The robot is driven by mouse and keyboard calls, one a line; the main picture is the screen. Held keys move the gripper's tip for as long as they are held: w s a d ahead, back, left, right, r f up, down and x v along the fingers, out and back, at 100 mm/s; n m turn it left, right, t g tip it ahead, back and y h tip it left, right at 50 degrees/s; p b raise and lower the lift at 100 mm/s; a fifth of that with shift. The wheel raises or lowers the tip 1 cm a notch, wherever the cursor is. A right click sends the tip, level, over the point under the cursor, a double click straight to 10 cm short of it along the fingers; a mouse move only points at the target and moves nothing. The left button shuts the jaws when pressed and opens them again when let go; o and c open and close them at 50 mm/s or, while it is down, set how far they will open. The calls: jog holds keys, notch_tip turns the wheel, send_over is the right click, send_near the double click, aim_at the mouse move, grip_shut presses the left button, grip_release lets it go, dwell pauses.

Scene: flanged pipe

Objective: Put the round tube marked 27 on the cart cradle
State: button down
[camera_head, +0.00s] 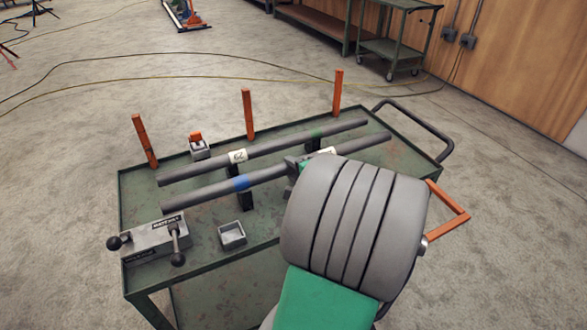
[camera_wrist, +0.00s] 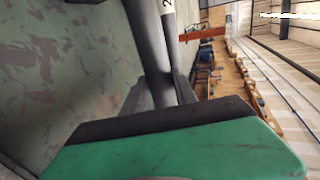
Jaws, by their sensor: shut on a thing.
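The front round grey tube (camera_head: 212,191) has a blue band and runs lengthwise over the cart (camera_head: 135,230). A white label near my gripper is partly hidden, so its number cannot be read. My gripper (camera_head: 303,164) is shut on this tube right of the blue band; my wrist hides much of the grip. The held tube (camera_wrist: 148,45) also runs away from the jaws in the wrist view. A second grey tube (camera_head: 285,142) lies behind, roughly parallel, with a white label. Dark cradle supports (camera_head: 246,199) show under the tubes; whether the front tube touches them cannot be told.
Orange posts (camera_head: 248,113) stand along the cart's back edge. A clamp block with black knobs (camera_head: 155,238), a small open box (camera_head: 232,234) and a small orange-topped block (camera_head: 199,147) sit on the cart. A cart handle (camera_head: 425,125) is at right. Cables cross the floor.

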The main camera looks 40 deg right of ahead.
jog(key=shift+f+b, duration=0.35)
jog(key=shift+f, duration=0.1)
jog(key=c, duration=1.3)
grip_release()
jog(key=shift+c, duration=0.2)
jog(key=o, duration=0.4)
jog(key=shift+o, duration=0.2)
jog(key=shift+f, duration=0.1)
jog(key=p+v, duration=0.1)
jog(key=v, duration=0.7)
jog(key=shift+w+a, duration=0.15)
